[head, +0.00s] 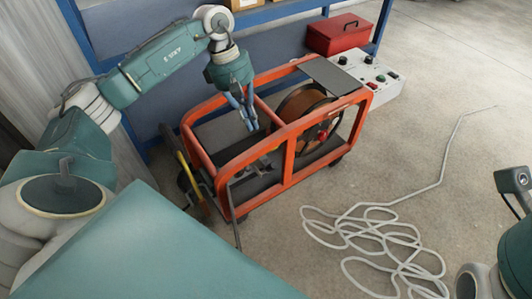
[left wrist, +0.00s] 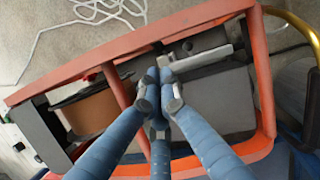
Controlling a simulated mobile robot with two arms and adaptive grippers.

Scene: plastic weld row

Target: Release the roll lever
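A welding machine with an orange tube frame (head: 229,156) stands on the floor in the middle of the head view. A brown roll (head: 302,108) sits in its right half and also shows in the left wrist view (left wrist: 97,114). My left gripper (head: 250,127) points down into the frame's left half. In the left wrist view its blue fingers (left wrist: 160,92) lean together with their tips close. A grey bar (left wrist: 203,58) lies just beyond the tips. I cannot tell which part is the roll lever, or whether anything is between the fingers. My right gripper does not show.
A white control box (head: 367,75) with knobs is at the machine's far right end. A pale hose (head: 372,232) lies coiled on the floor at right. The floor right of the machine is otherwise clear.

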